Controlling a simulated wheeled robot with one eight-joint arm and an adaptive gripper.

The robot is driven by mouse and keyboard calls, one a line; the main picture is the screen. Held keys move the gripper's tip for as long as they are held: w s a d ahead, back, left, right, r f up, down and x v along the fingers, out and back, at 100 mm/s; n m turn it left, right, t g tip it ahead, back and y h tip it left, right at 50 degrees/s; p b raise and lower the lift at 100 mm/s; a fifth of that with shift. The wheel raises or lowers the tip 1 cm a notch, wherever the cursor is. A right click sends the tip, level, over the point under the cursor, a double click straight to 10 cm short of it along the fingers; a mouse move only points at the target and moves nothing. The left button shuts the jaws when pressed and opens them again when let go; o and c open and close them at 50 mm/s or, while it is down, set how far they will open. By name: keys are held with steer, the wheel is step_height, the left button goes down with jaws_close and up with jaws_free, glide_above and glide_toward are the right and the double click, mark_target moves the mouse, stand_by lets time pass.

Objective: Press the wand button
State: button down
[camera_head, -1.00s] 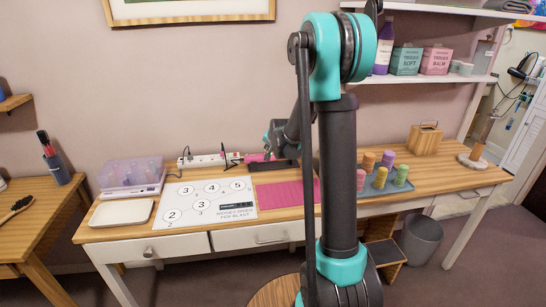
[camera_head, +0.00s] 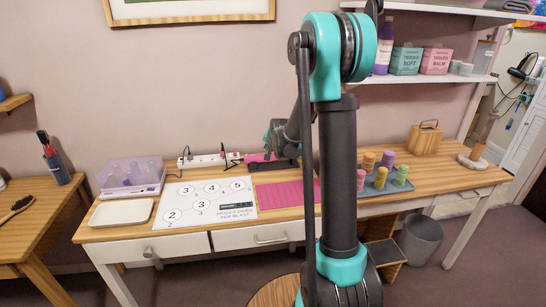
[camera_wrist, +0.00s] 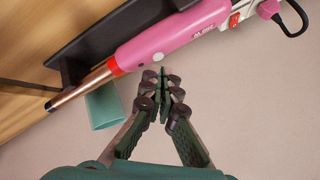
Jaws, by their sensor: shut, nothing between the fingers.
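The pink wand (camera_wrist: 180,32) lies across the upper part of the wrist view, with a copper barrel (camera_wrist: 80,92) and an orange-red collar. In the head view the wand (camera_head: 258,158) is at the back of the desk, partly hidden by my arm. In the head view the fingertips are hard to make out.
The wand lies along a dark holder (camera_wrist: 115,38).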

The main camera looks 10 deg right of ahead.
steer(key=shift+r, duration=0.1)
steer(key=shift+r, duration=2.9)
